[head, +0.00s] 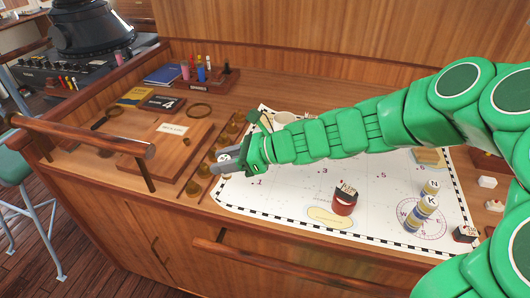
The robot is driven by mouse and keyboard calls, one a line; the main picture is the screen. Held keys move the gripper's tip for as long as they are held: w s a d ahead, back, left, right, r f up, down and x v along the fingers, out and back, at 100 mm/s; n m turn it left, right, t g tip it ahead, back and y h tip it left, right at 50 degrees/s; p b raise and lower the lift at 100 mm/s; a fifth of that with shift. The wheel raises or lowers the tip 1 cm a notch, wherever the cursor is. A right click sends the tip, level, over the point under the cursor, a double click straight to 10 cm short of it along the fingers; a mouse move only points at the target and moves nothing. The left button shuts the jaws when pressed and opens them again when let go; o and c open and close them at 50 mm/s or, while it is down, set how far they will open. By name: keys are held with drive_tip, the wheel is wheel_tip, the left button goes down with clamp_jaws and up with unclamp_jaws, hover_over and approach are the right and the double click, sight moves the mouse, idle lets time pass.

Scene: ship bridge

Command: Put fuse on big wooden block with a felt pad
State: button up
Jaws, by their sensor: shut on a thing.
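My gripper (228,163) reaches in from the right, low over the left edge of the white chart. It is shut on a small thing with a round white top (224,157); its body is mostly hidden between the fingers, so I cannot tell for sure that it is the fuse. A big flat wooden block (150,163) with a white label lies on the desk left of my gripper, apart from it. I cannot make out a felt pad on it. Several coloured cylinders, one blue (201,73), stand at the back by a wooden rack.
A row of brass pieces (231,128) lies between block and chart. On the chart (285,215) stand a red-and-black piece (345,199) and banded cylinders (425,206) lettered N and K. A wooden rail (80,133) runs along the left front edge. Books (163,75) lie behind.

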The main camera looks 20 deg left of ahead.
drive_tip(key=w+d+r+m+t, duration=0.2)
drive_tip(key=w+d+m+t, duration=0.15)
drive_tip(key=w+d, duration=0.6)
drive_tip(key=w+d+r+m+t, duration=0.1)
drive_tip(key=w+d+m+t, duration=0.25)
drive_tip(key=w+d, duration=0.65)
drive_tip(key=w+d+r+m+t+h, duration=0.1)
drive_tip(key=d+r+m+t+h, duration=0.15)
drive_tip(key=d, duration=1.45)
drive_tip(key=d+r+m+t+h, duration=0.1)
drive_tip(key=d+m+t+h, duration=0.25)
drive_tip(key=d, duration=1.35)
hover_over(427, 150)
drive_tip(key=shift+t, duration=0.3)
drive_tip(key=shift+f, duration=6.25)
drive_tip(key=shift+f, duration=0.1)
